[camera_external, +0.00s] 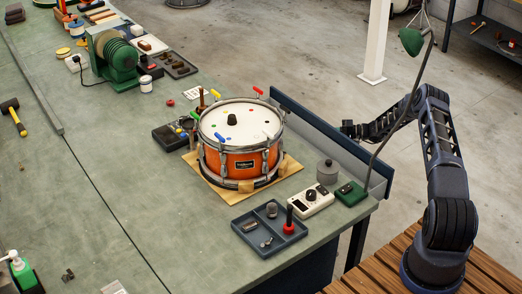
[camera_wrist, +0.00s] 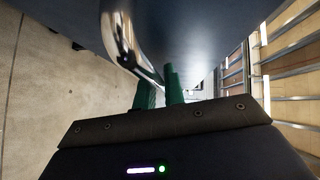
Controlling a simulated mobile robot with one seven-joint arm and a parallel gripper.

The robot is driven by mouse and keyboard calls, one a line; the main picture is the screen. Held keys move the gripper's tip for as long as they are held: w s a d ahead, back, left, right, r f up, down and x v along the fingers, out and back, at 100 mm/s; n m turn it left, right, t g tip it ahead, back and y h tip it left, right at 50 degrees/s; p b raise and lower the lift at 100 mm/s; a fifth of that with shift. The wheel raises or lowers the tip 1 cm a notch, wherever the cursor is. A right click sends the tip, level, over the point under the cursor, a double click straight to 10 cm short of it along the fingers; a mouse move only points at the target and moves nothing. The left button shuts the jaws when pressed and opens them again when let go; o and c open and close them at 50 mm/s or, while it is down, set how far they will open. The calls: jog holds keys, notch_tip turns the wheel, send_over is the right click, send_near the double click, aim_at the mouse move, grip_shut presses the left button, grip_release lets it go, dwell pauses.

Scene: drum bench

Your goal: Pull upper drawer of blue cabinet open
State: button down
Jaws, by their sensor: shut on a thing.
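The blue drawer front (camera_external: 318,122) of the cabinet stands out from the bench's right edge in the external view. A grey strip (camera_external: 350,172) like a drawer interior shows between them, so the drawer looks partly open. In the wrist view the blue front (camera_wrist: 215,30) fills the top, with a curved shiny metal handle (camera_wrist: 122,42) on it. My gripper (camera_wrist: 160,85) has its green fingers closed at the handle's near end. Their exact contact is partly hidden. In the external view my gripper (camera_external: 347,128) is at the outer side of the blue front, and the handle is hidden.
The green bench (camera_external: 120,170) carries an orange drum (camera_external: 240,160), a dark tray (camera_external: 270,243) and a white meter (camera_external: 311,201) near its right edge. A white post (camera_external: 376,40) stands behind my arm. Slatted wood (camera_external: 385,270) lies under my base. The floor beyond the drawer is clear.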

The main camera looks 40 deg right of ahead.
jog(key=shift+d, duration=1.8)
jog(key=c, duration=1.8)
grip_release()
jog(key=v, duration=1)
jog(key=shift+s+d, duration=0.25)
jog(key=shift+s, duration=0.05)
